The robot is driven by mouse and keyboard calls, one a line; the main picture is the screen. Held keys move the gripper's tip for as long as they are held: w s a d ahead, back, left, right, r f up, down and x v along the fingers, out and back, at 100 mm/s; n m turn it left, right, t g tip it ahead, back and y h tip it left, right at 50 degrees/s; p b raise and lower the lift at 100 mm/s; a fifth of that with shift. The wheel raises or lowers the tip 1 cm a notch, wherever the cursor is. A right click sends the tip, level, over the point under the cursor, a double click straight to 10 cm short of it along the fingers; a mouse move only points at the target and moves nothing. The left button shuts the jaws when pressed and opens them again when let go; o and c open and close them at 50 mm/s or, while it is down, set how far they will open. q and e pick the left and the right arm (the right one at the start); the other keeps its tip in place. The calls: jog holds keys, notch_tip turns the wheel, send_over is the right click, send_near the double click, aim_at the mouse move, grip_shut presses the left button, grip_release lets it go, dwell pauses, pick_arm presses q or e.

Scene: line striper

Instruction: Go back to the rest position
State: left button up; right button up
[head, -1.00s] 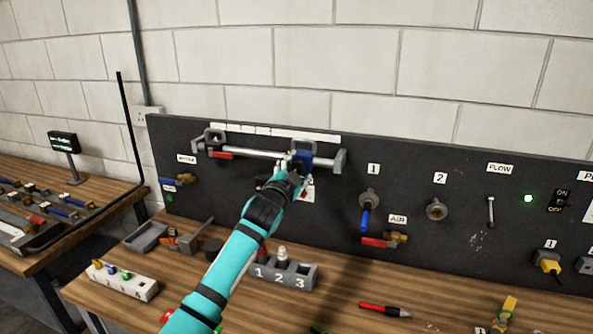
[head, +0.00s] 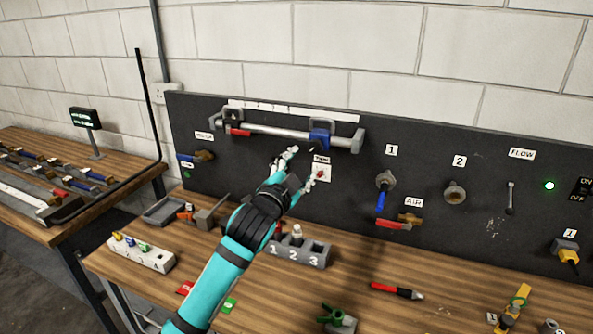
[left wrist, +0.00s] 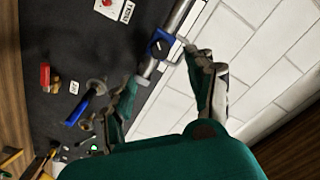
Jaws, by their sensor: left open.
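My left gripper (head: 303,168) is open and empty in the head view, in front of the dark panel (head: 240,170). Its fingers point up and right, just below the blue slider (head: 319,137) on the horizontal metal rail (head: 275,131). In the left wrist view the two fingers (left wrist: 165,95) are spread apart, and the blue slider (left wrist: 158,45) on the rail shows beyond them with nothing gripped. My left arm reaches up over the bench from the bottom of the head view. My right gripper is not in view.
The panel carries a blue-handled valve (head: 382,190) and a red-handled valve (head: 400,222). A second bench (head: 75,215) with tools stands at left.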

pick_arm(q)
jog(key=shift+s+a, duration=0.15)
jog(key=shift+s, duration=0.3)
